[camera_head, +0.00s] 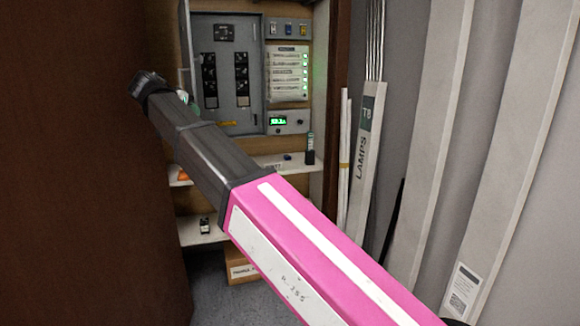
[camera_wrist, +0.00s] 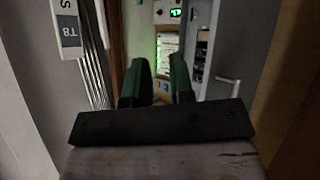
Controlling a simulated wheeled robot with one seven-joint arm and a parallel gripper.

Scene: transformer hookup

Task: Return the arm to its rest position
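My arm (camera_head: 310,235), pink and dark grey, reaches from the lower right up to the left across the head view. My gripper (camera_wrist: 158,62) shows in the wrist view with two dark green fingers standing apart. Nothing shows between them. In the head view the gripper is mostly hidden behind the end of my arm. The wrist view looks toward the electrical cabinet, which appears upside down there, and no contact with it shows.
A grey electrical panel (camera_head: 243,50) and a lit display unit (camera_head: 288,122) are on the back wall, with shelves (camera_head: 290,162) below. A brown door (camera_head: 80,180) stands left. A lamp box (camera_head: 366,150) and long pale panels (camera_head: 433,140) lean at the right.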

